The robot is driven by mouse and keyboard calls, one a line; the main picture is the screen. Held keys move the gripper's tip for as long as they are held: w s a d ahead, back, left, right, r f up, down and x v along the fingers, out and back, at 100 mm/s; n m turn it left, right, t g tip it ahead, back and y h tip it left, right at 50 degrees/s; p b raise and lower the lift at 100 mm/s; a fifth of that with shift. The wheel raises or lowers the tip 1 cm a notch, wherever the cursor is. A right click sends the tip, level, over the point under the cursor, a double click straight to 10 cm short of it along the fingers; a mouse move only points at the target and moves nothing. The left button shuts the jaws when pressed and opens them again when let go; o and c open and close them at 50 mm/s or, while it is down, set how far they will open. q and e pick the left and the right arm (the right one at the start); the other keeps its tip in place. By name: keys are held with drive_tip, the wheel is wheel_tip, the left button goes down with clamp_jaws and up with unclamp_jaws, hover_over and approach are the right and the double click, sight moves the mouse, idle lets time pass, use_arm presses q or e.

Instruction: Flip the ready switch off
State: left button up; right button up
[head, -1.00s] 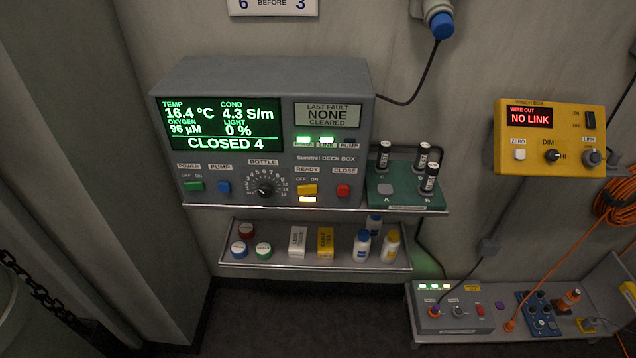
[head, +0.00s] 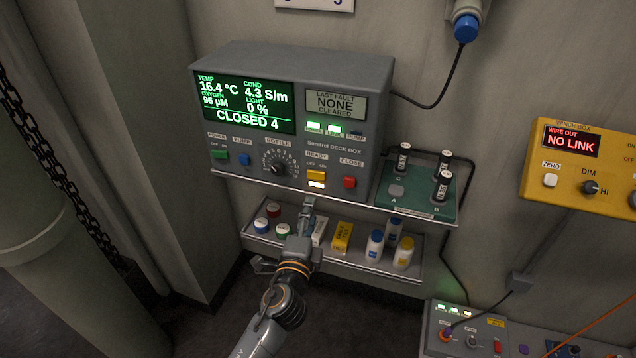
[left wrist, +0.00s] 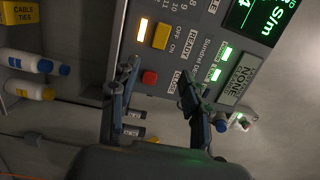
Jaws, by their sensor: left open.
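The ready switch (head: 316,176) is a yellow rocker low on the grey deck box, under the READY and OFF/ON labels. A lamp (head: 316,185) just below it is lit. I cannot tell which way the rocker is tilted. The switch also shows in the left wrist view (left wrist: 161,36), beyond the fingers, with its lit lamp (left wrist: 143,29) beside it. My left gripper (head: 307,207) is below the switch in the head view, in front of the lower shelf, apart from the box. Its two fingers (left wrist: 157,82) are spread and empty. My right gripper is out of view.
The red CLOSE button (head: 349,182) sits right of the switch, the bottle dial (head: 278,169) left. The lower shelf (head: 383,272) holds jars, small boxes and bottles. A yellow winch box (head: 563,190) hangs further right.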

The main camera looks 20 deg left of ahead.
sight(321, 176)
use_arm(q)
drive_tip(key=w, duration=0.7)
drive_tip(key=w+a, duration=0.1)
drive_tip(key=w, duration=0.3)
drive_tip(key=shift+w+p, duration=0.3)
